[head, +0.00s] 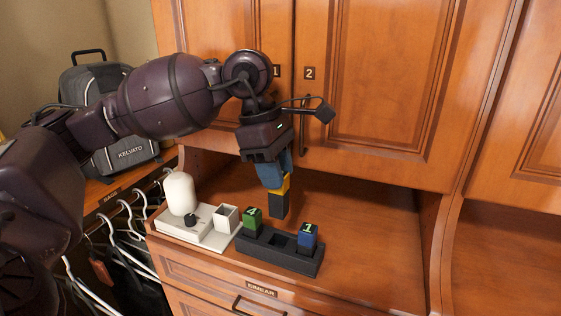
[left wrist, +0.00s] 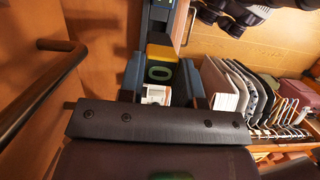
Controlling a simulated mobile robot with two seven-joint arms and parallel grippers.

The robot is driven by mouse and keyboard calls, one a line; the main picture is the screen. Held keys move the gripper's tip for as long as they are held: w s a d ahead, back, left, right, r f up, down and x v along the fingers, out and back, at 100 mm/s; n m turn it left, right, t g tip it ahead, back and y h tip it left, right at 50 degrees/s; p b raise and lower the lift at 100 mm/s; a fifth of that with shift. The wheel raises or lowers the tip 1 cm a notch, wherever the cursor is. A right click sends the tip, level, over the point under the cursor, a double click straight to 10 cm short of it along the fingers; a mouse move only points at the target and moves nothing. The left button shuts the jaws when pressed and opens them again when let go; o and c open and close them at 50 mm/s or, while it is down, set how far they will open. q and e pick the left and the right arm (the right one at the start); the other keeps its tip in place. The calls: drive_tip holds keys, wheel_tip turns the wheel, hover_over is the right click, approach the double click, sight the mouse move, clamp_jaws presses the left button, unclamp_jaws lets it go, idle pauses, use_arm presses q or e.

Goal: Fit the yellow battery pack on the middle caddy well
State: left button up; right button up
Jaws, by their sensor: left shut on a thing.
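The yellow battery pack (head: 284,186) has a dark lower part and hangs roughly upright below my left gripper (head: 273,172). The gripper's blue fingers are shut on it. In the left wrist view the yellow pack (left wrist: 161,53) shows a green figure like a 0 between the fingers (left wrist: 162,84). The dark caddy (head: 265,258) lies on the wooden counter below. A green pack (head: 252,219) marked 4 stands in its left well and a blue pack (head: 307,236) marked 1 in its right well. The middle well (head: 282,241) is empty. The held pack is above the caddy, apart from it. My right gripper is out of view.
A white base (head: 210,238) with a rounded white body (head: 181,193), a dark knob and a square white holder stands left of the caddy. Cabinet doors (head: 400,80) rise behind the gripper. The counter right of the caddy is clear (head: 375,250). Hangers and a backpack (head: 115,115) are at left.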

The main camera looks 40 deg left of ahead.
use_arm(q)
drive_tip(key=shift+f, duration=0.25)
drive_tip(key=shift+f+b, duration=0.75)
drive_tip(key=shift+f, duration=1.05)
drive_tip(key=shift+b, duration=0.3)
drive_tip(key=shift+b, duration=0.3)
